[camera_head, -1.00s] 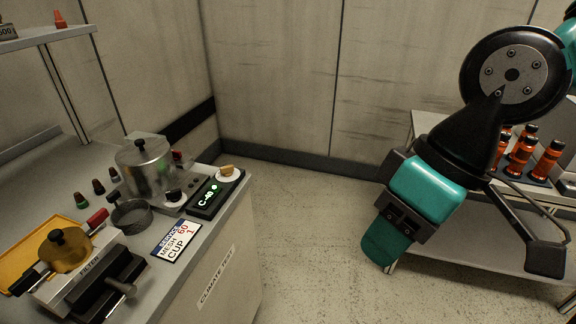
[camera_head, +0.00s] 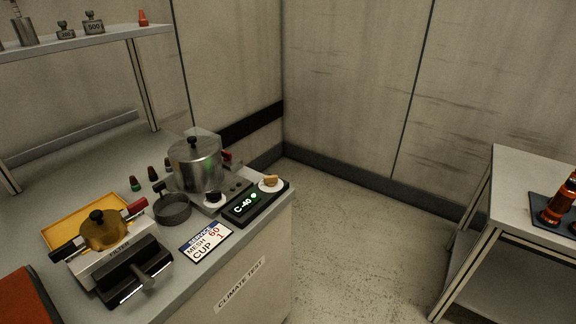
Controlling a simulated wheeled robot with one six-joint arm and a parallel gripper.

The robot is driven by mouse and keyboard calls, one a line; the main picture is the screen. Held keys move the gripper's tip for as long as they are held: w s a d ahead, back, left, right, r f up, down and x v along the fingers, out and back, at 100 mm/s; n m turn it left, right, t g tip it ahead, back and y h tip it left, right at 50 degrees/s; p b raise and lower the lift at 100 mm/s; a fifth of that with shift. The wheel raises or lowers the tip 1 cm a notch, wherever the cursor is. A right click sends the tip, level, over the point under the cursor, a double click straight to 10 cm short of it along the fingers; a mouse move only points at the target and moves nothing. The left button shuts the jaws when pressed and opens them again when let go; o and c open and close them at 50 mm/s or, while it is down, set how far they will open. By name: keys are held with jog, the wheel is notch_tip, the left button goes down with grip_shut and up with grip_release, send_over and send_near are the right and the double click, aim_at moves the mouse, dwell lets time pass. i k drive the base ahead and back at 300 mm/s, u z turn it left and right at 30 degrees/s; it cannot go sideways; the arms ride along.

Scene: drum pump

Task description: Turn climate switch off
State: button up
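A small green light glows beside the reading. A tan knob on a white round dial (camera_head: 270,187) sits at the box's far right end; it looks like the climate switch. A CLIMATE TEST label (camera_head: 240,284) is on the counter front below. My gripper is not in view.
A metal pot (camera_head: 195,165) on a base with a dark knob (camera_head: 213,198) stands left of the climate unit. A side table (camera_head: 525,190) stands right; floor between is clear.

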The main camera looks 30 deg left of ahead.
aim_at(270, 181)
jog(key=u, duration=0.2)
jog(key=i, duration=0.6)
jog(key=u, duration=0.85)
jog(key=i, duration=0.4)
jog(key=u, duration=0.5)
